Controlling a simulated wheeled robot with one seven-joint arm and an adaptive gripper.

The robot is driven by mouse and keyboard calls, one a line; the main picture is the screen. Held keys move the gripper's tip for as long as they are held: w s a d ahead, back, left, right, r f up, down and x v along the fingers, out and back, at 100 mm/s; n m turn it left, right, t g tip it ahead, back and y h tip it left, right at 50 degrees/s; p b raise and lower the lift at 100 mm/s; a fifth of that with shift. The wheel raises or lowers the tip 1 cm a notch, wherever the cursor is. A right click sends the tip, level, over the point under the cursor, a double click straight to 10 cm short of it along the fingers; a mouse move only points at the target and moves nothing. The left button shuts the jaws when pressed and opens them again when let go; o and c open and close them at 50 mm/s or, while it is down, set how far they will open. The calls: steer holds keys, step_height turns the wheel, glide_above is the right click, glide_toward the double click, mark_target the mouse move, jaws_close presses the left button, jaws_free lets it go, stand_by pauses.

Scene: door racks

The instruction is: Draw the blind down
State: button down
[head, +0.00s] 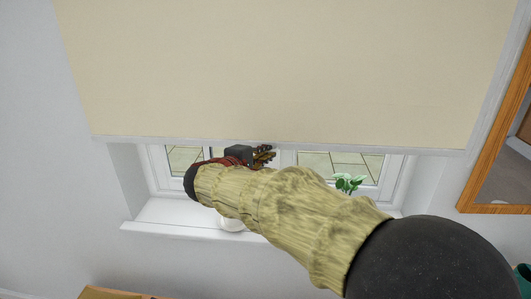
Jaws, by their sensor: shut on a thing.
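The cream roller blind (290,70) hangs over the upper and middle part of the window. Its pale bottom bar (380,149) runs across the view, tilting slightly down to the right. Below it a strip of the white-framed window (335,165) shows, with paving outside. My gripper (266,153) is at the bottom bar near its middle, shut on it. The fingers are small in view and the exact grip is hard to make out. My arm covers part of the window and sill.
A white sill (155,224) juts out below the window. A wood-framed mirror (480,180) hangs at the right. A wooden top (110,294) shows at the lower left.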

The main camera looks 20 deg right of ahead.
step_height(320, 180, down, 3)
steer(key=shift+r+b, duration=0.15)
steer(key=shift+b, duration=0.65)
steer(key=c, duration=2.3)
jaws_free()
steer(key=shift+r, duration=0.1)
steer(key=v, duration=1.2)
steer(key=shift+a, duration=0.1)
